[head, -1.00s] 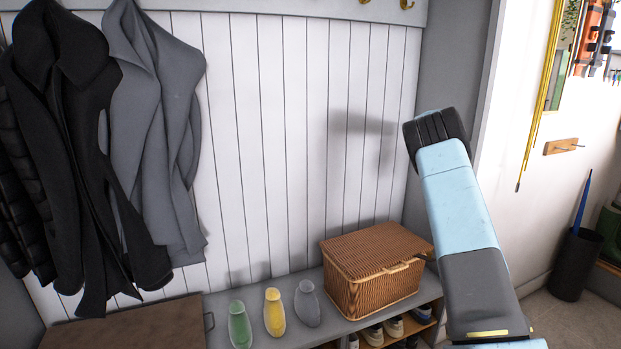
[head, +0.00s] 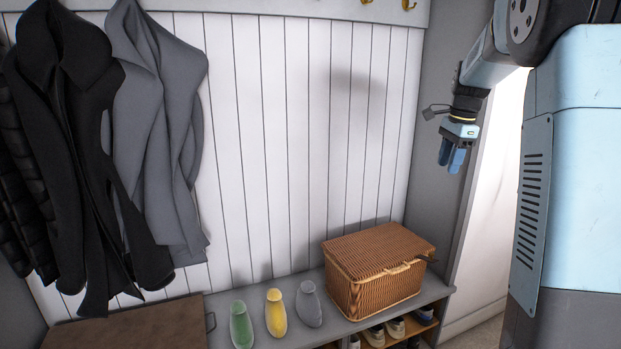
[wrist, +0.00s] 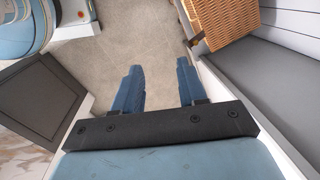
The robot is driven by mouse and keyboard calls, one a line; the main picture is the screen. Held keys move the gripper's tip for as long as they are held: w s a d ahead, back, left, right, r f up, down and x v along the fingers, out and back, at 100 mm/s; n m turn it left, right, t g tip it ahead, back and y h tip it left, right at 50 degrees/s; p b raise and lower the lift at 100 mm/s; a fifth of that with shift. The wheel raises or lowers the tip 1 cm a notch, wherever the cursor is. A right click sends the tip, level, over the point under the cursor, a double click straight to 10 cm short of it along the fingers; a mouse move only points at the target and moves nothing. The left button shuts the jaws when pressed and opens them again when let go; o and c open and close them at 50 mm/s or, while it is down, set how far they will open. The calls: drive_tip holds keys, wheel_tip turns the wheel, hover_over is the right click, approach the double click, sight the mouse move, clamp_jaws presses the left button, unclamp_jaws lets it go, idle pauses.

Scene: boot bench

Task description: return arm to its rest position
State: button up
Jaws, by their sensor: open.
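My gripper (head: 452,156) hangs at the upper right of the head view, its blue fingers pointing down. It is raised above and to the right of the wicker basket, apart from it. In the wrist view the two blue fingers of my gripper (wrist: 161,85) stand apart with only floor between them, so it is open and empty.
A closed wicker basket (head: 375,265) sits on the grey bench (head: 340,325), with shoes (head: 385,330) below. Green (head: 241,325), yellow (head: 275,312) and grey (head: 309,304) shoe-shaped items stand left of it. Coats (head: 75,150) hang at left. Bare floor (wrist: 110,60) shows beneath my gripper.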

drive_tip(key=s+a+r+n+t, duration=0.15)
drive_tip(key=s+a+n, duration=0.25)
drive_tip(key=s, duration=0.5)
drive_tip(key=s+a+r+n+t, duration=0.15)
drive_tip(key=s+a+n, duration=0.25)
drive_tip(key=s, duration=0.5)
drive_tip(key=s+a+f+n, duration=0.2)
drive_tip(key=s+n, duration=0.2)
drive_tip(key=s, duration=0.4)
drive_tip(key=s+a+f+n+t, duration=0.1)
drive_tip(key=s+a+f+n, duration=0.2)
drive_tip(key=s, duration=0.5)
drive_tip(key=shift+f+n+h, duration=0.15)
drive_tip(key=shift+n+h, duration=0.25)
drive_tip(key=shift+n, duration=0.4)
